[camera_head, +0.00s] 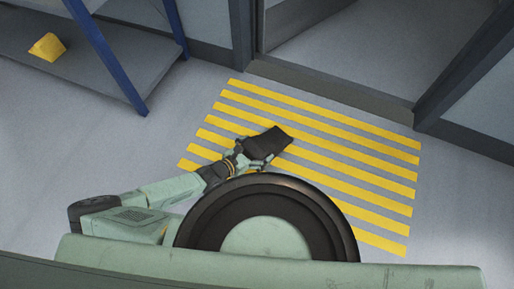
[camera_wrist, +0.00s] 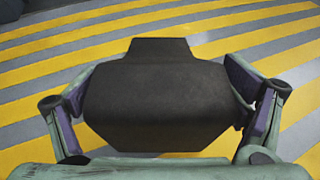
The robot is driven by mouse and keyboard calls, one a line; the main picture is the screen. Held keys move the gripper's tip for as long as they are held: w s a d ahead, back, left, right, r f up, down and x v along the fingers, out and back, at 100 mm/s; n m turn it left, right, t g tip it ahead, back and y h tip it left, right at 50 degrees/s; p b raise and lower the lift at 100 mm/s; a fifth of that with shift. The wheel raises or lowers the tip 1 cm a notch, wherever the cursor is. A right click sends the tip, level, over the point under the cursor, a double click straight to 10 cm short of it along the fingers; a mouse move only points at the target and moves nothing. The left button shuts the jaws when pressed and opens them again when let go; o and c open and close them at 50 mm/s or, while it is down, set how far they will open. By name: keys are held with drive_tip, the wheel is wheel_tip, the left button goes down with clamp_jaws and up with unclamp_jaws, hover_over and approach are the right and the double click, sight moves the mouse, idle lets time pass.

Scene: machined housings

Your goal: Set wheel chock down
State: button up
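A black wheel chock (camera_head: 266,143) is in my gripper (camera_head: 243,153), over the yellow-striped floor area in the head view. In the wrist view the dark chock (camera_wrist: 156,95) fills the middle between my two fingers (camera_wrist: 157,110). The fingers press on its left and right sides. Yellow and grey stripes show around and beyond it. I cannot tell from these frames whether its underside touches the floor.
The yellow-striped floor marking (camera_head: 345,152) is otherwise clear, in front of a doorway with a dark sill (camera_head: 330,88). A shelf with blue posts (camera_head: 108,55) stands at the left and bears a yellow wedge-shaped block (camera_head: 47,47). Grey floor lies between shelf and stripes.

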drive_tip(key=shift+o, duration=0.5)
drive_tip(key=shift+r, duration=0.1)
drive_tip(key=shift+s+a+r+p, duration=0.15)
drive_tip(key=shift+r+p, duration=0.1)
drive_tip(key=shift+p, duration=0.1)
drive_tip(key=p+v, duration=0.7)
drive_tip(key=v, duration=0.4)
drive_tip(key=shift+s+p, duration=0.25)
drive_tip(key=shift+p, duration=0.1)
drive_tip(key=shift+a, duration=0.25)
